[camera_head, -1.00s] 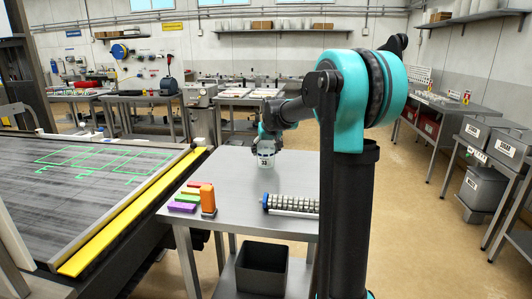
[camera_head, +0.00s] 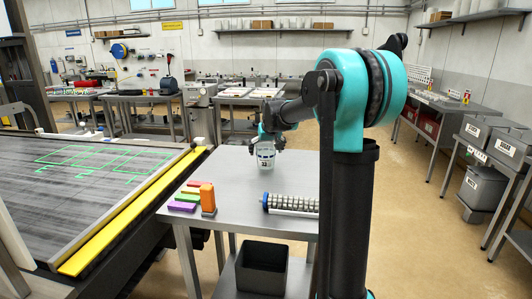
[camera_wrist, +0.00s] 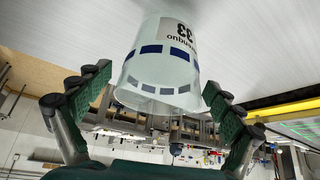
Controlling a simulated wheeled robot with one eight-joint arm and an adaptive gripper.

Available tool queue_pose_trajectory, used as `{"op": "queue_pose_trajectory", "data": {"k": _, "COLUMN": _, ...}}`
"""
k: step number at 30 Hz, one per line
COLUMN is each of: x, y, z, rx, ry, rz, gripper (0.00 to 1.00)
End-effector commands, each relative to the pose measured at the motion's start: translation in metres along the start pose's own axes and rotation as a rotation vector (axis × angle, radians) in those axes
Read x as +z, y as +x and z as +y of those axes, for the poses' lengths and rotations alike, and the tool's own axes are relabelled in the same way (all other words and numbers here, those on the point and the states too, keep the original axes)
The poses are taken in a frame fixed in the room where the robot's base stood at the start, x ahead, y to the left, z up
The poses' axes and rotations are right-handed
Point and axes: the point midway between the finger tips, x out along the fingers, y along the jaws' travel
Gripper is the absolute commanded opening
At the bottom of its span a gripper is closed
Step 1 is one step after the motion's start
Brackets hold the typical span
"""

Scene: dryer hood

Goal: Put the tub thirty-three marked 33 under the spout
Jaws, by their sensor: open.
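The tub marked 33 (camera_head: 265,158) is a pale, translucent cup with a label and blue bands. It stands on the grey metal table, near its back edge. It fills the upper middle of the wrist view (camera_wrist: 160,68), with the 33 upside down there. I cannot make out a spout in either view.
Coloured blocks (camera_head: 184,198) and an orange object (camera_head: 208,197) lie at the table's left. A ribbed roller (camera_head: 291,203) lies at the front right. A dark bin (camera_head: 262,268) sits on the lower shelf. A dark belt (camera_head: 85,185) with a yellow edge adjoins on the left.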

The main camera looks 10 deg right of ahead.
Motion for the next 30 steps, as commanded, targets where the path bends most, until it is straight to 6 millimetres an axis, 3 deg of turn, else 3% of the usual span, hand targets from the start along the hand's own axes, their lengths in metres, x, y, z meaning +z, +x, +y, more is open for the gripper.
{"op": "queue_pose_trajectory", "data": {"k": 18, "x": 0.001, "y": -0.106, "z": 0.0, "rx": 0.0, "ry": 0.0, "rz": 0.0, "gripper": 0.93}}
{"op": "queue_pose_trajectory", "data": {"k": 24, "x": 0.003, "y": -0.115, "z": -0.001, "rx": 0.015, "ry": 0.006, "rz": 0.004, "gripper": 0.96}}
{"op": "queue_pose_trajectory", "data": {"k": 30, "x": 0.027, "y": -0.093, "z": -0.006, "rx": 0.163, "ry": 0.066, "rz": 0.079, "gripper": 0.96}}
